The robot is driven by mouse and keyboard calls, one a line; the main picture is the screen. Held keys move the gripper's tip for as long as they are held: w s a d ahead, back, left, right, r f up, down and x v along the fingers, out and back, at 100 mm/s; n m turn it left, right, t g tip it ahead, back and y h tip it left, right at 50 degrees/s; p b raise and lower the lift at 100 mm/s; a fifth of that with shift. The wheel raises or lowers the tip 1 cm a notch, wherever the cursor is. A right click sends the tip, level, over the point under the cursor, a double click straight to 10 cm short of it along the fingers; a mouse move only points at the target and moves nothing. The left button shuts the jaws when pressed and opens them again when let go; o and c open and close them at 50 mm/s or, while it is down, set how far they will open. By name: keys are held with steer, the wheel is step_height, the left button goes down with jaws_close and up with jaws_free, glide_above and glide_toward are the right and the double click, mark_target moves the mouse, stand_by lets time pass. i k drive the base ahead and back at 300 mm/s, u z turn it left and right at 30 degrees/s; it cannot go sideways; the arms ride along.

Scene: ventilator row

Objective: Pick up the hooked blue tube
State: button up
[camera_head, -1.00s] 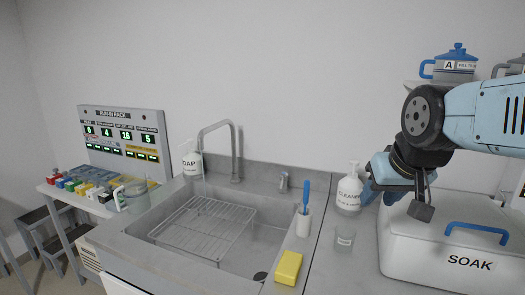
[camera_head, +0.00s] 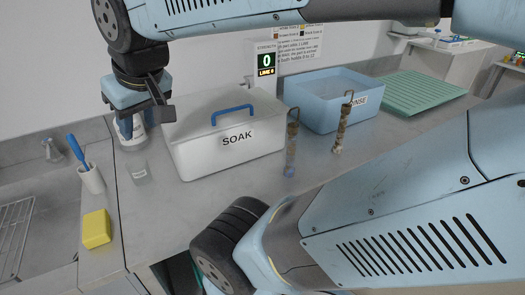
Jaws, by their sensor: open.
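A hooked tube with a bluish, see-through lower part (camera_head: 290,152) stands upright on the counter, in front of the gap between the SOAK box and the RINSE tub. Brown matter shows inside it, and a wire hook rises from its top. A second hooked tube (camera_head: 342,125), brown and pale, stands to its right, close to the RINSE tub. My gripper (camera_head: 142,118) is open and hangs at the left, above the counter by the SOAK box's left end, well away from both tubes. A white bottle is partly hidden behind it.
The white SOAK box (camera_head: 190,150) with a blue handle lies between my gripper and the tubes. The blue RINSE tub (camera_head: 310,112) and green ridged mat (camera_head: 425,92) are behind and right. A small clear cup (camera_head: 139,172) and yellow sponge (camera_head: 97,228) are at left.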

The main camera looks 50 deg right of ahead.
mark_target(293, 128)
steer(key=u, duration=0.9)
steer(key=k, duration=1.85)
steer(key=z, duration=0.05)
